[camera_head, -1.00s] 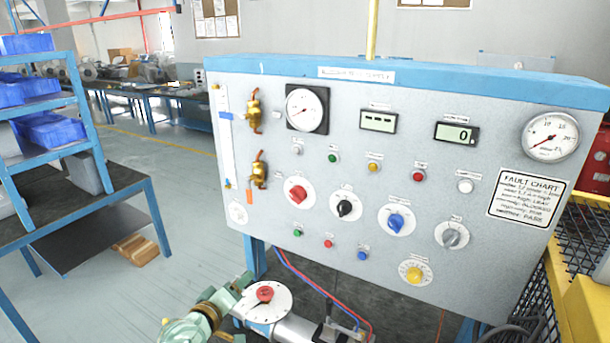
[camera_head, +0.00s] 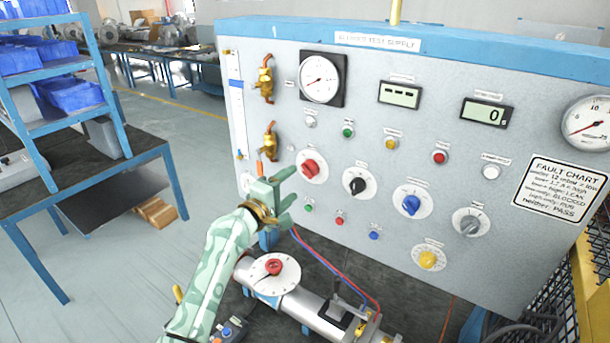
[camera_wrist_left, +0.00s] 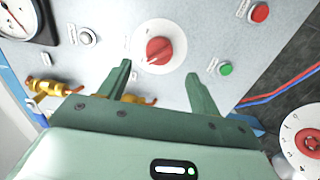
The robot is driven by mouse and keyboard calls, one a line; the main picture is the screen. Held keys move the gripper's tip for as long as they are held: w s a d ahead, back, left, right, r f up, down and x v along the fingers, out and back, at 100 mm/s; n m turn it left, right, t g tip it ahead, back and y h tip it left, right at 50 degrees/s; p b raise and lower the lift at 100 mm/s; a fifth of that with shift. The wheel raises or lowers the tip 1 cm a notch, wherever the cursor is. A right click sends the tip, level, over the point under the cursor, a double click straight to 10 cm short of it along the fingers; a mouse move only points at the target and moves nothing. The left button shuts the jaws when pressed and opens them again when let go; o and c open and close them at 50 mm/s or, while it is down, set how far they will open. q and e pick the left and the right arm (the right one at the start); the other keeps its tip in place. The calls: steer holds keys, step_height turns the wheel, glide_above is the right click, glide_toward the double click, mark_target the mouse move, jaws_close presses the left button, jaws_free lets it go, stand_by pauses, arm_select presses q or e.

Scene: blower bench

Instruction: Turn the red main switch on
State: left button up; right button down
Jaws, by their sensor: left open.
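The red main switch (camera_head: 310,168) is a red knob on a round white dial, at the left of the grey panel (camera_head: 400,140). In the left wrist view the red knob (camera_wrist_left: 159,50) lies beyond and between my fingertips, apart from them. My left gripper (camera_head: 288,195) is open and empty, just below and left of the knob in the head view. It also shows in the left wrist view (camera_wrist_left: 160,85) with its two fingers spread. My right gripper is in neither view.
Brass valves (camera_head: 270,142) stick out left of the switch. Black (camera_head: 356,186) and blue (camera_head: 411,205) knobs sit to its right. A cylinder with another red knob on a white dial (camera_head: 274,268) lies below. A blue shelf (camera_head: 75,65) stands at left.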

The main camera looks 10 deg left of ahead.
mark_target(305, 173)
arm_select(q)
steer(key=b+x, duration=0.2)
steer(key=x, duration=0.5)
steer(key=shift+c, duration=0.2)
steer(key=shift+a, duration=0.1)
steer(key=c, duration=0.9)
